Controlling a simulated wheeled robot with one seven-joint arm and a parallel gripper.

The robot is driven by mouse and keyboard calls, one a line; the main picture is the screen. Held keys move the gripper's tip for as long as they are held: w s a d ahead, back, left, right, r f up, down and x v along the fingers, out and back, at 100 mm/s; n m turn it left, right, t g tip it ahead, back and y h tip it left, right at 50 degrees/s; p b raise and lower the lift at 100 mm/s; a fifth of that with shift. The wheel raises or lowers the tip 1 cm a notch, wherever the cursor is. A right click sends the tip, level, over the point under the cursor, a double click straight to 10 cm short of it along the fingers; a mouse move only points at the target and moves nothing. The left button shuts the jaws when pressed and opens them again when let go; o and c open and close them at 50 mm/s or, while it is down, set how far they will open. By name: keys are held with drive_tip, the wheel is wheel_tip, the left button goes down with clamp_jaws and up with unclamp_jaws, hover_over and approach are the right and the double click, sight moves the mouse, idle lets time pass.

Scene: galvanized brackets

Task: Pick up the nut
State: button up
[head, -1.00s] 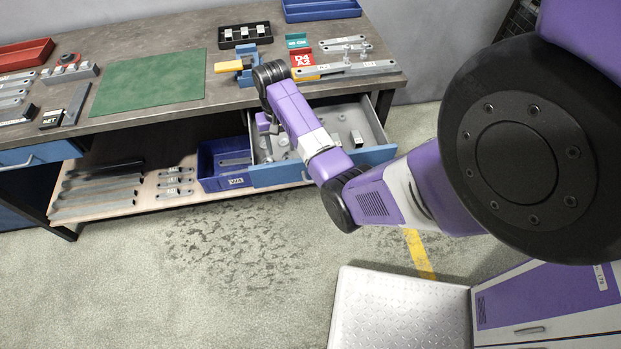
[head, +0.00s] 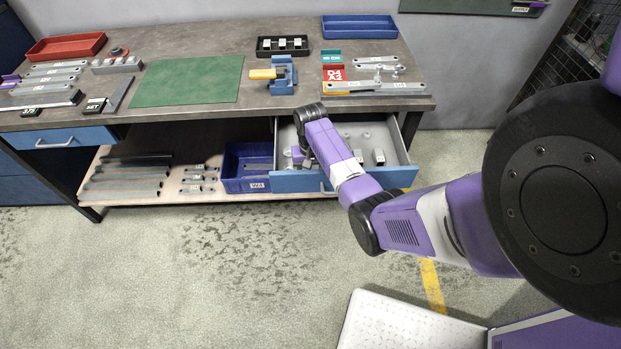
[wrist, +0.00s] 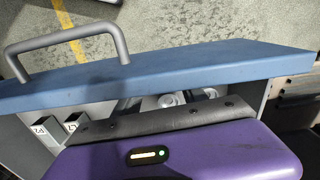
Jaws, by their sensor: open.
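Small round grey metal pieces, which look like nuts, lie in the open drawer (head: 300,182); one piece (head: 366,134) shows right of my arm in the head view. In the wrist view, a round grey piece (wrist: 168,99) shows between the blue drawer front and my purple gripper body, partly covered. I cannot tell which piece is the nut of the task. My gripper (head: 298,156) is open and reaches down into the left part of the drawer, close behind its front. Its fingertips, and anything between them, are hidden in both views.
The drawer's handle (wrist: 66,48) sticks out from its front. Upright labelled blocks (wrist: 72,121) stand in the drawer. The workbench top (head: 200,120) overhangs behind, with a blue vise (head: 284,76) above. A blue bin (head: 245,180) stands on the shelf to the left.

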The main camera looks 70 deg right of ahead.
clamp_jaws()
idle(0.4)
